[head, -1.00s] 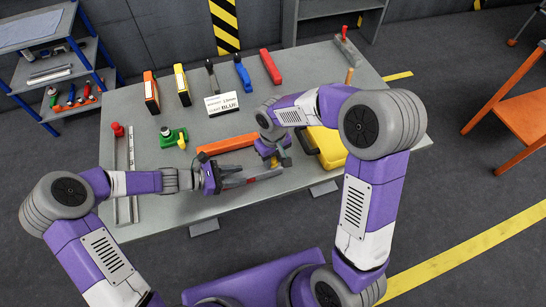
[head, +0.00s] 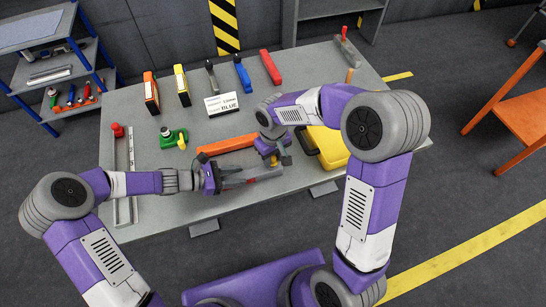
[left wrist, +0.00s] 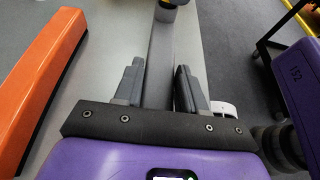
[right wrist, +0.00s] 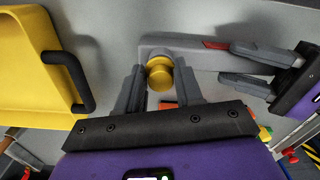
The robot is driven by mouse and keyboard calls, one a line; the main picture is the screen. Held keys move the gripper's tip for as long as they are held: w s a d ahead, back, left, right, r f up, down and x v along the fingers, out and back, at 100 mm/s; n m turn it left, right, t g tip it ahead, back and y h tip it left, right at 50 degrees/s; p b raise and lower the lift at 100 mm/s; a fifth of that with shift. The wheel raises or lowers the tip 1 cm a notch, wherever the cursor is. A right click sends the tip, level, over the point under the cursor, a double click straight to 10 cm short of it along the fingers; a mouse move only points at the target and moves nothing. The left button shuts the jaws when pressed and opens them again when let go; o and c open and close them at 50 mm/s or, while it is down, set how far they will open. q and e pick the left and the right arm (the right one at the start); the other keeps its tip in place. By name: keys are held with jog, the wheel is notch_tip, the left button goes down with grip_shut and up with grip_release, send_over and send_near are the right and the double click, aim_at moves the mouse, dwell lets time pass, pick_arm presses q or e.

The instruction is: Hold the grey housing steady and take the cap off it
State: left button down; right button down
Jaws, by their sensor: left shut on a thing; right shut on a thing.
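The grey housing (head: 268,173) is a long bar near the front edge of the table. It also shows in the left wrist view (left wrist: 163,55). My left gripper (head: 224,178) is shut on its left part. A round yellow cap (right wrist: 160,76) is at the housing's other end in the right wrist view, by a rounded end of the bar (right wrist: 150,45). My right gripper (right wrist: 158,85) is shut on this cap, its fingers on both sides of it. I cannot tell whether the cap still touches the housing. The right arm partly hides the cap in the head view.
An orange bar (head: 226,145) lies just behind the housing. A yellow case (head: 328,148) with a black handle stands close to the right gripper. A green tool (head: 173,138), a white sign (head: 222,104) and several coloured items are farther back on the table (head: 150,180).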

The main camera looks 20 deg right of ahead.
aim_at(273, 158)
jog(key=shift+r, duration=0.75)
jog(key=shift+r, duration=2)
pick_arm(q)
jog(key=c, duration=0.6)
grip_release()
jog(key=shift+o, duration=0.2)
jog(key=shift+a, duration=0.1)
